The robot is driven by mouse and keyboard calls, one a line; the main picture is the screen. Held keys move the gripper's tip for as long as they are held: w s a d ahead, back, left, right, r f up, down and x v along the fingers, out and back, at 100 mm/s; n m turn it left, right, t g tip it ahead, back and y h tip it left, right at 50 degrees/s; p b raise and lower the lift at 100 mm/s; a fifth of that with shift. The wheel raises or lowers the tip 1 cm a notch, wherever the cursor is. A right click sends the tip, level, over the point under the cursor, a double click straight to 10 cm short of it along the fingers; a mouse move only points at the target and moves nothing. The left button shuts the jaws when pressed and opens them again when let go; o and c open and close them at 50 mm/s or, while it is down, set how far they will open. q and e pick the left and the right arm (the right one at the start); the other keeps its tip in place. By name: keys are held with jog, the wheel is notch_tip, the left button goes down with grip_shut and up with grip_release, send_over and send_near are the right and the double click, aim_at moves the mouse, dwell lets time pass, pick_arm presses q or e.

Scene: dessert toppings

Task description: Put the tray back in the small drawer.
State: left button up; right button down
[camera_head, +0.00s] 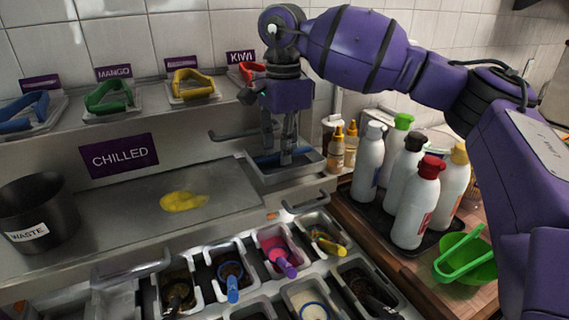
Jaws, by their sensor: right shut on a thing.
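My right gripper (279,150), on the purple arm from the right, points down and is shut on a steel tray (262,180). The tray is small and rectangular, with a blue tint inside. It is at the right end of the steel counter, below the KIWI label; I cannot tell whether it rests on the counter or hangs just above it. The fingers hide part of it. I cannot say for certain which drawer is the small one; bar handles show at the counter's front edge (305,205) and at the lower left (133,270). My left gripper is out of view.
A black waste bin (38,215) stands at the left. A yellow spill (184,201) lies on the counter. Several topping bins with scoops (272,240) fill the front. Several bottles (415,205) and a green bowl (470,265) stand right of the tray.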

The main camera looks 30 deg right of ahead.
jog(key=shift+w+d+f, duration=0.2)
jog(key=shift+w+f, duration=0.05)
jog(key=shift+f, duration=0.15)
jog(key=shift+w+d+f, duration=0.1)
jog(key=shift+f, duration=1.7)
jog(key=c, duration=1.8)
grip_release()
jog(key=shift+f, duration=0.1)
notch_tip(320, 180, up, 12)
jog(key=shift+r, duration=0.25)
